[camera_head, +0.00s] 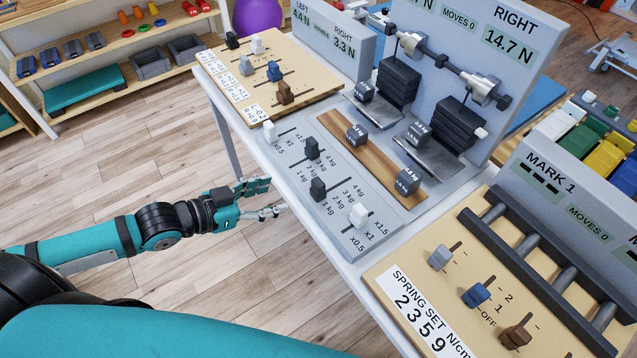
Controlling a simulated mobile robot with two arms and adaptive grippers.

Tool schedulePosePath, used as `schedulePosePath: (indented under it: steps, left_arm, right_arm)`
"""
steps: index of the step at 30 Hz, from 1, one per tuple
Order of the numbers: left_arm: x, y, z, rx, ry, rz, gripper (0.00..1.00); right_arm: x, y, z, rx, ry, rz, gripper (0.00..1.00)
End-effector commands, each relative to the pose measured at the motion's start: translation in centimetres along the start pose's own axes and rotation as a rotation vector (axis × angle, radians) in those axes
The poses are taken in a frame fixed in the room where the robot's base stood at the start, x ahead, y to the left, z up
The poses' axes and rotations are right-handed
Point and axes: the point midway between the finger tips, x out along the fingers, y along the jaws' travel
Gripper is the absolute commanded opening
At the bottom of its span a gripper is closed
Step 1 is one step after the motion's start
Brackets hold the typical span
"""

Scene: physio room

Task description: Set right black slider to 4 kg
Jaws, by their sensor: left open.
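The right black slider (318,190) stands upright on the grey slider panel (378,232), near the low "1 kg" end of its slot. The "4 kg" label lies at the slot's far end, up and to the right. The left black slider (312,148) stands above it, beside a similar kg scale. A white slider (359,214) is to its lower right, and another white slider (270,131) is at the panel's upper left. My left gripper (272,206) is open and empty, left of the panel and the right black slider, apart from both. My right gripper is out of view.
A wooden strip (368,150) with small weights lies behind the panel. Behind it, black weight stacks stand before a display reading RIGHT 14.7 N (510,42). A spring board (432,285) sits at lower right and a wooden slider board (305,68) at upper left. Open floor is at left.

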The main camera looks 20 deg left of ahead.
Motion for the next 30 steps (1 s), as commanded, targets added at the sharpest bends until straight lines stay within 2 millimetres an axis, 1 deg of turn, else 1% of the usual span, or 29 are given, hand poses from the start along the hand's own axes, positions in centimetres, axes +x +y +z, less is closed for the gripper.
schedulePosePath:
  steps: [1,8,15,18,21,24,30]
  left_arm:
    - [0.8,-0.1,-0.1,0.0,0.006,-0.002,0.56]
    - [4.5,0.0,-0.3,-0.001,0.006,0.0,0.56]
    - [9.4,0.0,-0.2,-0.002,0.003,0.0,0.56]
    - [11.1,0.1,-0.3,0.0,0.003,0.002,0.56]
    - [12.4,0.0,-0.1,0.0,0.001,0.001,0.56]
    - [13.2,0.0,-0.1,0.001,0.0,0.0,0.56]
    - [13.6,0.1,-0.1,0.001,-0.001,0.001,0.56]
  right_arm:
    - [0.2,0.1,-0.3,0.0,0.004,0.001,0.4]
    - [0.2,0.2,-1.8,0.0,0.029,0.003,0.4]
    - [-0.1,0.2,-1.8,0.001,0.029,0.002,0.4]
    - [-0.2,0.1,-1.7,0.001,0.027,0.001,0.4]
    - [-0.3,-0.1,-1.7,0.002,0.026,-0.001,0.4]
    - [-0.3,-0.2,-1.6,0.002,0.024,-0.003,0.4]
    - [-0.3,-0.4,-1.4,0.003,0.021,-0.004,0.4]
